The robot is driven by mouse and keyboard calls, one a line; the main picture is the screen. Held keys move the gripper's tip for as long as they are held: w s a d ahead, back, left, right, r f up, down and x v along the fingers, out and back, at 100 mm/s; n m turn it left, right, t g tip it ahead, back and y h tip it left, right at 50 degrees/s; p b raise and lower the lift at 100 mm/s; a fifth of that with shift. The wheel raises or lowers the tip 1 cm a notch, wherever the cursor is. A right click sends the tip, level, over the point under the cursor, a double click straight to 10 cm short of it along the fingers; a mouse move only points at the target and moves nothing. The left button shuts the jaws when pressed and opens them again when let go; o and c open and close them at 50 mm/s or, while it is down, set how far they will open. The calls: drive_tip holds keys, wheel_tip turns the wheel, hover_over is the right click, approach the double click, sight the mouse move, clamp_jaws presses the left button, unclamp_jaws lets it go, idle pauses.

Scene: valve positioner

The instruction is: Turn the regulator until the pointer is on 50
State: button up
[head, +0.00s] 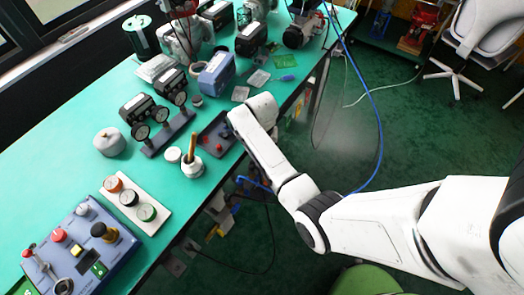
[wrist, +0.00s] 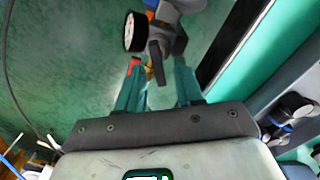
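In the wrist view a small gauge with a white dial (wrist: 130,32) is joined to a grey body (wrist: 158,38), which looks like the regulator. The dial's pointer and numbers are too small to read. My gripper (wrist: 157,68) has its two teal fingers apart, with the lower part of the grey body at or just beyond their tips. I cannot tell whether either finger touches it. In the head view my white wrist (head: 250,112) is over the bench's right edge, beside a dark tray (head: 204,143) with red parts. The fingers and regulator are not clear there.
Left of my wrist on the green bench (head: 60,180) stand a wooden-handled white pot (head: 191,166), round gauges on a dark stand (head: 168,133) and a blue instrument (head: 216,75). A button plate (head: 148,222) and blue control box (head: 85,262) are nearer. Cables hang off the bench edge.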

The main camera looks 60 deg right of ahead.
wheel_tip(320, 180, up, 9)
idle(0.3)
idle(0.5)
drive_tip(key=shift+s+a+f, duration=0.15)
drive_tip(key=shift+s+a, duration=0.05)
drive_tip(key=shift+s, duration=0.1)
drive_tip(key=s+a+n, duration=0.5)
drive_tip(key=s+a, duration=0.2)
drive_tip(key=s, duration=0.3)
drive_tip(key=s+a+r+n+t, duration=0.1)
drive_tip(key=s+a+n, duration=0.5)
drive_tip(key=s, duration=0.4)
drive_tip(key=shift+a, duration=0.35)
idle(1.8)
